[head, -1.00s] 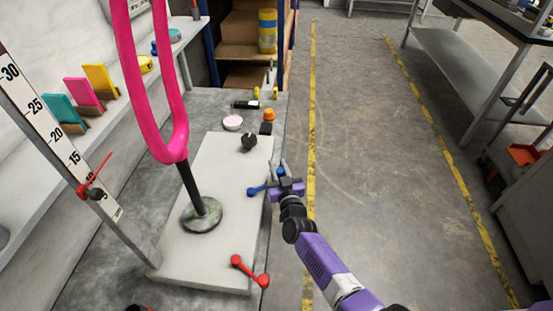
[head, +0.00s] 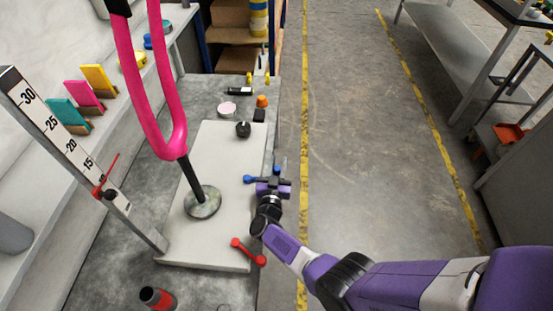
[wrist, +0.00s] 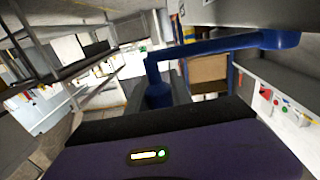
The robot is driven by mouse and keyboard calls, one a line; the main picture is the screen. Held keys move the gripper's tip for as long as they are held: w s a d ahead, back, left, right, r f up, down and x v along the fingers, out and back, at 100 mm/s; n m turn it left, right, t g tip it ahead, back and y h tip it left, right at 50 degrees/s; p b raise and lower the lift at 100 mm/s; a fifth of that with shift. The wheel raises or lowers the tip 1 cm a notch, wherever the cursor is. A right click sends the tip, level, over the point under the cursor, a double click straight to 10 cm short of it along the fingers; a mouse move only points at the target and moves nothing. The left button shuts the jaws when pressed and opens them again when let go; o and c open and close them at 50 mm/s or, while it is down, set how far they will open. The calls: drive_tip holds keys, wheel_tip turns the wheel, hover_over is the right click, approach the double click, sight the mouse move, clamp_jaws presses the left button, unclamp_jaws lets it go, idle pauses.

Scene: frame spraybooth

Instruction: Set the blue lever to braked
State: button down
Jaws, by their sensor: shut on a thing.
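The blue lever (head: 248,179) is at the right edge of the pale plate, its round knob pointing left. In the wrist view the lever arm (wrist: 205,46) runs from an upright post on the left to a thick knob on the right. My gripper (head: 275,179) is at the lever's right end in the head view, shut on the lever. The purple gripper body hides part of the lever, and the fingertips are hard to make out in the wrist view.
A red lever (head: 248,252) sits at the plate's near right corner. A black knob (head: 243,129) is toward the far end. A pink loop on a round-footed post (head: 203,202) stands on the pale plate (head: 222,248).

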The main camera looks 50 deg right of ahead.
drive_tip(key=shift+s+a, duration=0.1)
drive_tip(key=shift+s, duration=0.15)
drive_tip(key=shift+m+g, duration=0.3)
drive_tip(key=shift+g, duration=0.1)
drive_tip(key=c, duration=1.1)
unclamp_jaws()
drive_tip(key=shift+r, duration=0.1)
wheel_tip(320, 180, up, 20)
drive_tip(key=p, duration=1)
